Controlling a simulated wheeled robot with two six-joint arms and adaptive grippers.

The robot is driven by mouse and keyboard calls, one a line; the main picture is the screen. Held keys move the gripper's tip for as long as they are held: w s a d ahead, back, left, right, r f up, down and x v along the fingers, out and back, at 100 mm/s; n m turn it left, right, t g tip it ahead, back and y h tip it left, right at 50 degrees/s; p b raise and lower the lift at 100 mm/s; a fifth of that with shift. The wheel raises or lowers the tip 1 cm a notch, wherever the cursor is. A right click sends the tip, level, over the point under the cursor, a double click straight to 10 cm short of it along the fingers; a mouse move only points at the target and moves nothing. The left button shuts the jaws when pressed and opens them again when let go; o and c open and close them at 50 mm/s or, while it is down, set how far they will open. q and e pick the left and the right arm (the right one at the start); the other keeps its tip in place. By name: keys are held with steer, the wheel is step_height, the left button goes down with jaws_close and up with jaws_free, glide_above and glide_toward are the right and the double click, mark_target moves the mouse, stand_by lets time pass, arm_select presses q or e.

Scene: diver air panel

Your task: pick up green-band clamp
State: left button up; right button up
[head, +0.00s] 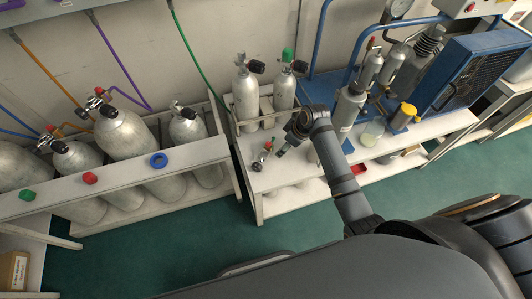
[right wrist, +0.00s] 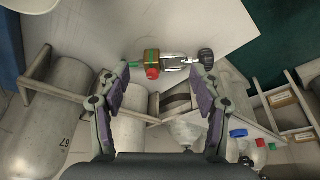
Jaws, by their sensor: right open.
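The green-band clamp (right wrist: 171,62) lies on the pale bench top in the right wrist view. It has a brass body with a green band, a red knob, a silver middle and a black ribbed knob at its right end. It also shows small in the head view (head: 263,155), near the bench's left front. My right gripper (right wrist: 167,78) is open, with its two fingers apart and the clamp across the gap just beyond the fingertips. In the head view my right gripper (head: 281,149) is beside the clamp, partly hidden by my arm. My left gripper is not in view.
Two upright cylinders (head: 246,93) stand behind the clamp inside a rail. A rack (head: 206,152) of larger cylinders, with green, red and blue fittings along its front, stands to the left. Bottles and a blue-framed machine (head: 478,68) stand to the right. The floor in front is clear.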

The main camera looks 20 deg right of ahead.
steer(key=n, duration=0.1)
glide_toward(271, 145)
steer(key=f, duration=0.1)
steer(key=shift+y, duration=0.5)
steer(key=x, duration=0.2)
steer(key=b+x, duration=0.1)
steer(key=x, duration=0.2)
steer(key=shift+w+d+f, duration=0.3)
steer(key=shift+f, duration=0.05)
steer(key=b+x, duration=0.1)
steer(key=x, duration=0.3)
steer(key=shift+s+a+b, duration=0.1)
steer(key=shift+a+b, duration=0.05)
steer(key=shift+b, duration=0.15)
steer(key=shift+a+f, duration=0.1)
steer(key=shift+f, duration=0.3)
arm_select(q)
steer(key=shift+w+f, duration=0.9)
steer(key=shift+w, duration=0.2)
arm_select(e)
steer(key=shift+r, duration=0.1)
steer(key=shift+c, duration=0.3)
jaws_close()
steer(key=shift+r, duration=0.15)
